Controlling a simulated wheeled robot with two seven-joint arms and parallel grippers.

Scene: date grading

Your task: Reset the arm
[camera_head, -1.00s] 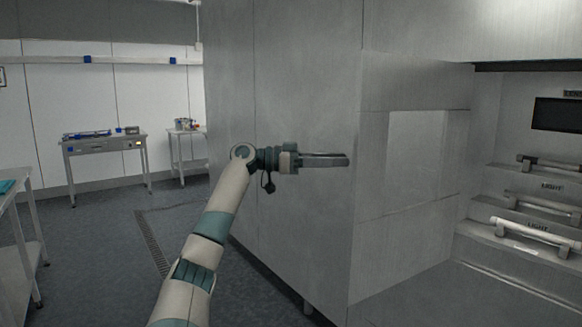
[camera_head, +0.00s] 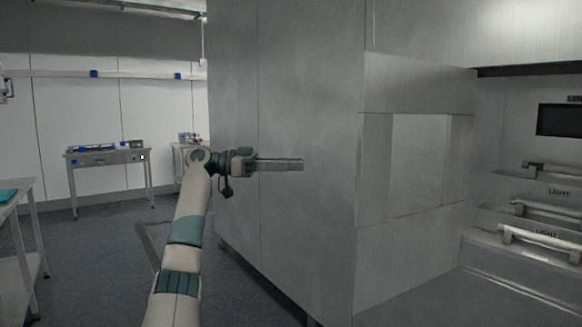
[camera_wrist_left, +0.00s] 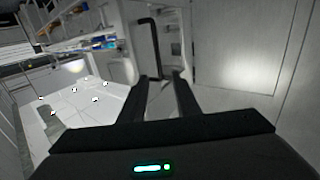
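My left arm reaches up from the bottom of the head view, and its gripper (camera_head: 300,164) points right in front of the large grey metal cabinet (camera_head: 285,90). I cannot tell the distance between the fingertips and the cabinet. My right gripper is in neither view.
A recessed window panel (camera_head: 418,165) is in the cabinet's side. Shelves with white bar handles (camera_head: 540,238) are at the right. A small steel table (camera_head: 105,158) stands at the back left, and another table (camera_head: 18,200) at the left edge. Floor between them is clear.

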